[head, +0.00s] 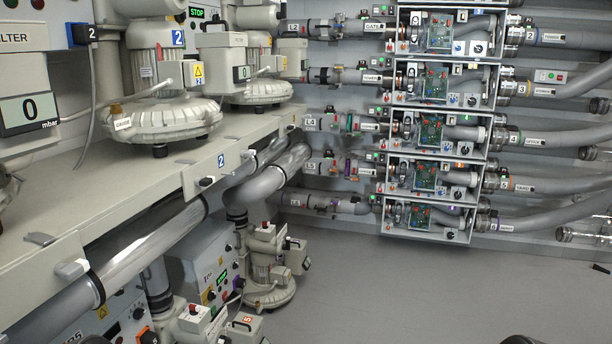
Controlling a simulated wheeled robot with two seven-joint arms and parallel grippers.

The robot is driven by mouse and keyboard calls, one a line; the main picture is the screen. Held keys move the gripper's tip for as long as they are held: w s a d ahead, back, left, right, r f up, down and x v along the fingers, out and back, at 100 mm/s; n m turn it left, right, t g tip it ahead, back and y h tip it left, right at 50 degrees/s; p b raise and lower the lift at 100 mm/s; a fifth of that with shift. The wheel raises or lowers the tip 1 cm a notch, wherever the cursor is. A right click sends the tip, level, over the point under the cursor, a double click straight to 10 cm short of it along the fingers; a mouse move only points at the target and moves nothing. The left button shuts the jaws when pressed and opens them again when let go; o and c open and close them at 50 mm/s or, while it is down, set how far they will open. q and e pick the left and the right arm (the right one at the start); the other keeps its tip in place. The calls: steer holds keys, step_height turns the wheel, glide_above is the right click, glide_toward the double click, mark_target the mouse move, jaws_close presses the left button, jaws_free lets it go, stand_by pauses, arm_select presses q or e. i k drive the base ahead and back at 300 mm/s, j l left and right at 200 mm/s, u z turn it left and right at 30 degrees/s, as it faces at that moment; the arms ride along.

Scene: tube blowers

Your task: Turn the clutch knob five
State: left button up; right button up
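I cannot single out clutch knob five with certainty at this distance. A small box marked with a red 5 (247,320) stands at the bottom, below the bench. A control panel (120,322) at the lower left carries dark knobs and an orange part; its lettering is partly cut off. A grey control box (205,268) with a lit green display and small knobs stands beside a floor blower (268,268). Neither of my grippers can be made out; only dark rounded shapes show at the bottom edge.
A long bench (120,207) with large blowers (160,122) on top fills the left side. A thick pipe (150,258) runs along its front. Stacked valve boxes (432,172) and tubes line the back wall. The grey floor (400,290) at the right is mostly clear.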

mark_target(194, 310)
steer(key=u, duration=0.2)
steer(key=i+l+u, duration=0.6)
steer(key=l+u, duration=0.2)
steer(key=i+l, duration=0.15)
steer(key=l, duration=0.2)
steer(key=i+l, duration=0.15)
steer(key=l, duration=0.25)
steer(key=i+l+u, duration=0.1)
steer(key=l, duration=0.25)
steer(key=i+l, duration=0.25)
steer(key=l, duration=0.15)
steer(key=i+l, duration=0.1)
steer(key=l, duration=0.3)
steer(key=i+l+u, duration=0.1)
steer(key=l, duration=0.3)
steer(key=i+j, duration=0.05)
